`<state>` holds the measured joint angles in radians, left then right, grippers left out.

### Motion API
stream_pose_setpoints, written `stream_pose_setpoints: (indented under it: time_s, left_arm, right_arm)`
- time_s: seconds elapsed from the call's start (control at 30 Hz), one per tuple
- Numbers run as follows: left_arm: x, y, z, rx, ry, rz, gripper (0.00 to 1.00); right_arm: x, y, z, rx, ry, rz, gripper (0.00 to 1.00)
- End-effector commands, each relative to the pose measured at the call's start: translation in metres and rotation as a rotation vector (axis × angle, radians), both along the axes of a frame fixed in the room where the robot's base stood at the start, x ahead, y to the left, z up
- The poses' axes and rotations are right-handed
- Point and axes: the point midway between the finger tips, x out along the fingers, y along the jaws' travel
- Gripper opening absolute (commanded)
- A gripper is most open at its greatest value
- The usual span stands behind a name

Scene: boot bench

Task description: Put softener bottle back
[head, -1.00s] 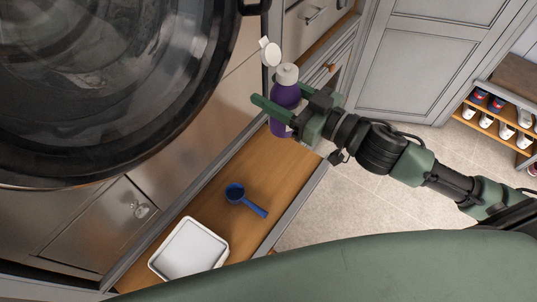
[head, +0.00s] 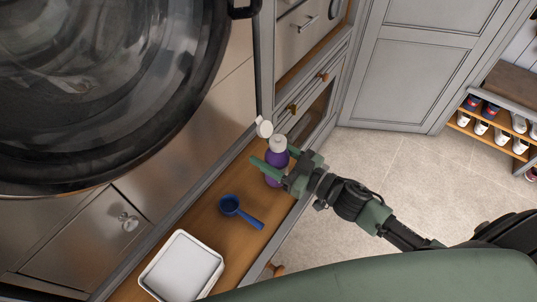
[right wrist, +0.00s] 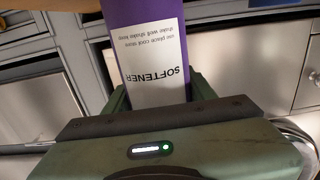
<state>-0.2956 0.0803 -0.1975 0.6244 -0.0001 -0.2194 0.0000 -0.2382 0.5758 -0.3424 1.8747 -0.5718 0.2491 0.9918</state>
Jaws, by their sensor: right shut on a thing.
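The softener bottle (head: 278,152) is purple with a pale cap, and a white round lid-like piece stands beside its top at the left. My right gripper (head: 277,163) is shut around the bottle's body, and the bottle looks roughly upright over the far part of the wooden drawer or shelf surface (head: 203,214). In the right wrist view the bottle (right wrist: 150,75) sits between the fingers, its white SOFTENER label upside down. The bottle's base is partly hidden, so I cannot tell whether it touches the wood. My left gripper is not in view.
A blue scoop (head: 230,205) and a white tray (head: 182,268) lie on the wooden surface, nearer than the bottle. A shoe rack (head: 495,132) stands far right. Floor between is clear.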

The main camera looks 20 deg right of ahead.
Motion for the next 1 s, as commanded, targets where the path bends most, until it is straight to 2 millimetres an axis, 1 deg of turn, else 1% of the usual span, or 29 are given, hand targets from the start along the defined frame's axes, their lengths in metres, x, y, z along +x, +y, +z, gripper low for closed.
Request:
stream_pose_setpoints:
  time_s: [0.07, 0.2, 0.43, 0.47, 0.5, 0.53, 0.8, 0.9, 1.0]
  left_arm:
    - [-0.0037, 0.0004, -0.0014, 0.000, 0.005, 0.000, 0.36]
    - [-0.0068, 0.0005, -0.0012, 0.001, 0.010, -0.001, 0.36]
    - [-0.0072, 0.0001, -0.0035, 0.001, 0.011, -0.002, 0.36]
    - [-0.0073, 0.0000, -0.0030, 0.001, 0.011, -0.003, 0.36]
    - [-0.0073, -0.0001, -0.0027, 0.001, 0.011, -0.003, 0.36]
    - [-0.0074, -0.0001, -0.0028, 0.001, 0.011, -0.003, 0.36]
    - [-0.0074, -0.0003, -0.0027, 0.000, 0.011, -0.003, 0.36]
    - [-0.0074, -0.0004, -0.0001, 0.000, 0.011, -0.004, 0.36]
    - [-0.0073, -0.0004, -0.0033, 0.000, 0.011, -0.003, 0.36]
  right_arm:
    - [0.0002, 0.0004, -0.0031, 0.002, -0.003, 0.001, 0.00]
    - [0.0001, 0.0003, -0.0029, 0.002, -0.004, 0.002, 0.00]
    - [0.0002, 0.0004, -0.0069, 0.002, -0.002, 0.002, 0.00]
    - [-0.0001, 0.0001, -0.0077, 0.001, -0.001, 0.001, 0.61]
    - [-0.0001, 0.0001, -0.0073, 0.001, -0.001, 0.001, 0.72]
    - [-0.0001, 0.0001, -0.0073, 0.001, -0.001, 0.001, 0.77]
    - [-0.0001, 0.0001, -0.0070, 0.001, -0.001, 0.001, 0.77]
    - [-0.0001, 0.0001, -0.0025, 0.000, -0.001, 0.001, 0.77]
    - [-0.0083, -0.0062, -0.0060, 0.000, 0.002, 0.000, 0.77]
